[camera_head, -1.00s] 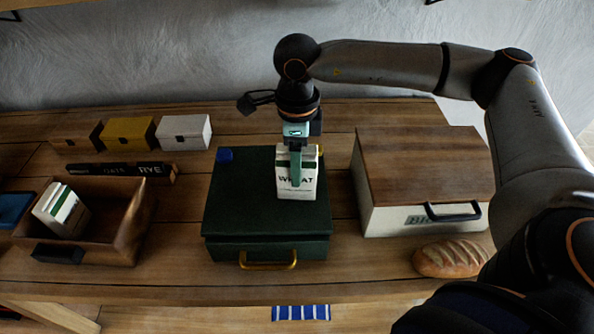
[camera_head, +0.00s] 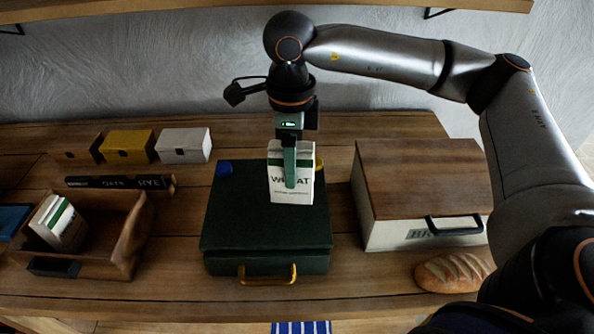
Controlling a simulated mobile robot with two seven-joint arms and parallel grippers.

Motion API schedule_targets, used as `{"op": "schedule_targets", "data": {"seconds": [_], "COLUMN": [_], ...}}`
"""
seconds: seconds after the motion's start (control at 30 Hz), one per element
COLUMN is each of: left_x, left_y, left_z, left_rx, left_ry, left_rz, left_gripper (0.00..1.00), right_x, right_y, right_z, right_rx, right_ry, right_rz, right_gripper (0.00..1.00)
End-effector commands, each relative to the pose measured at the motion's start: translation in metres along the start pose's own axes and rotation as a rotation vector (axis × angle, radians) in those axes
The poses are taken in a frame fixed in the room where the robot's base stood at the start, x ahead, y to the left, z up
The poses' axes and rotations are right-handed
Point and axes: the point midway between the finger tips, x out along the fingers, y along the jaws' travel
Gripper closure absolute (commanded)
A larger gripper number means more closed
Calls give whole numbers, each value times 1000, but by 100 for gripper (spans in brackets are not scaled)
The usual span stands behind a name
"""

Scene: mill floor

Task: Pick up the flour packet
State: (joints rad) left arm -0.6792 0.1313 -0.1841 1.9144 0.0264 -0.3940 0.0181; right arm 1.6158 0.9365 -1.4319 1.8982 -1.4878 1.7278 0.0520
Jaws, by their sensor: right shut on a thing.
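The flour packet (camera_head: 305,191) is a white and green carton with dark lettering, partly covered by a finger. My right gripper (camera_head: 290,180) comes down from above and is shut on the packet. The packet is upright over the dark green case (camera_head: 232,240); I cannot tell whether its base touches the lid. A similar white and green packet (camera_head: 60,224) leans in the open wooden box (camera_head: 130,235) at the left. My left gripper is not in view.
A bread box (camera_head: 395,232) with a wooden lid stands right of the case, with a loaf (camera_head: 452,271) in front. Small brown, yellow (camera_head: 128,147) and white (camera_head: 184,146) boxes stand at the back left. A dark labelled bar (camera_head: 120,182) lies before them.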

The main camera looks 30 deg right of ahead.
Motion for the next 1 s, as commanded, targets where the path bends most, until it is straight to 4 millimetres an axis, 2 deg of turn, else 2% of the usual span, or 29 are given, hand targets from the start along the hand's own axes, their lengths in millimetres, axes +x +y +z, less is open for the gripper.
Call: {"op": "schedule_targets", "data": {"seconds": [0.17,0.3,0.5,0.7,1.0], "left_x": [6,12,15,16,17], "left_y": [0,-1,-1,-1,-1], "left_z": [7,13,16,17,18], "left_rx": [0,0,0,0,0], "left_ry": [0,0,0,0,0], "left_rz": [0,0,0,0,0], "left_gripper": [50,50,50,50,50], "right_x": [-42,-54,-70,-77,-76], "right_y": [33,66,97,109,109], "right_z": [16,31,44,49,49], "right_rx": [-8,-9,-4,1,2], "right_ry": [-6,-4,-3,-2,-2], "right_rz": [-7,-5,-3,-2,0], "right_gripper": [100,100,100,100,100]}}
